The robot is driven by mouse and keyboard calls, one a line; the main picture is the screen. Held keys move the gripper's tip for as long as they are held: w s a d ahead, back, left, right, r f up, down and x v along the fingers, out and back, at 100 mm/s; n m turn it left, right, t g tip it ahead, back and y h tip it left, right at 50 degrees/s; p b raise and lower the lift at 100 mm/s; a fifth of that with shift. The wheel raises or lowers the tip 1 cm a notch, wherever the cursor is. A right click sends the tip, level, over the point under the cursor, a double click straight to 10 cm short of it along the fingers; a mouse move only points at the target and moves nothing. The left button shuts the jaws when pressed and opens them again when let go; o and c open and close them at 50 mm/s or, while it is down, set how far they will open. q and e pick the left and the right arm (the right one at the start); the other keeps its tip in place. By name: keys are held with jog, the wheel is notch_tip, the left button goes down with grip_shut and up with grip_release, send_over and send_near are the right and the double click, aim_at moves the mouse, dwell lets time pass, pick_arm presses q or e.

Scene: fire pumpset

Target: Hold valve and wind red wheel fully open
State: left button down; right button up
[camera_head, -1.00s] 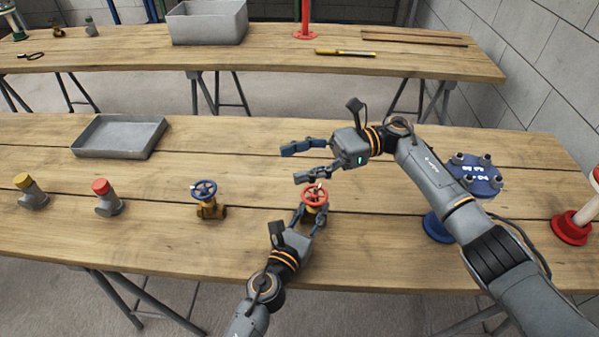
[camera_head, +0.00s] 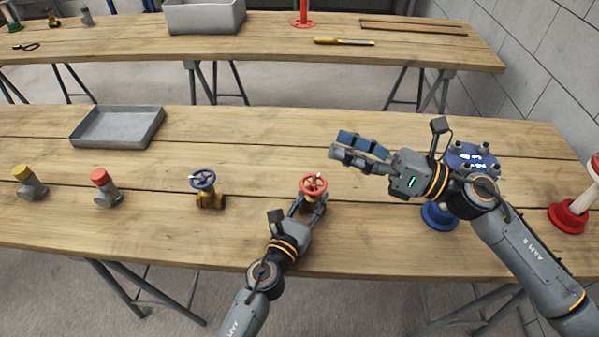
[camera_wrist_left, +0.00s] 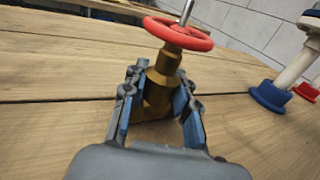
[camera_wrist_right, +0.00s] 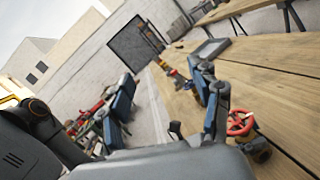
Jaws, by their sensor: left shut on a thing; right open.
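The brass valve with the red wheel (camera_head: 313,185) stands upright on the near table. In the left wrist view its red wheel (camera_wrist_left: 178,33) sits on top with a metal stem sticking up through the hub, above the brass body (camera_wrist_left: 160,88). My left gripper (camera_head: 309,206) is shut on the valve body, with a blue-padded finger on each side of it below the wheel. My right gripper (camera_head: 347,148) is open and empty, held above the table behind and right of the valve, apart from the wheel. The right wrist view shows the red wheel (camera_wrist_right: 240,123) beside its finger.
A blue-wheeled valve (camera_head: 204,182) stands left of the red one. Further left are a red-capped fitting (camera_head: 104,187), a yellow-capped fitting (camera_head: 29,182) and a grey tray (camera_head: 118,127). A blue flanged piece (camera_head: 470,160) stands at right, partly behind my right arm.

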aim_at(324, 190)
jog(key=f+t+h, duration=0.1)
jog(key=f, duration=0.4)
jog(key=f+t+h, duration=0.2)
jog(key=f, duration=0.4)
jog(key=f+t+h, duration=0.1)
jog(key=f+t, duration=0.1)
jog(key=f, duration=0.3)
jog(key=shift+w+d+f+h, duration=0.25)
jog(key=shift+w+h, duration=0.15)
jog(key=x, duration=1.1)
jog(key=shift+w+a, duration=0.2)
jog(key=shift+a, duration=0.1)
jog(key=c, duration=1)
jog(key=shift+c, duration=1.3)
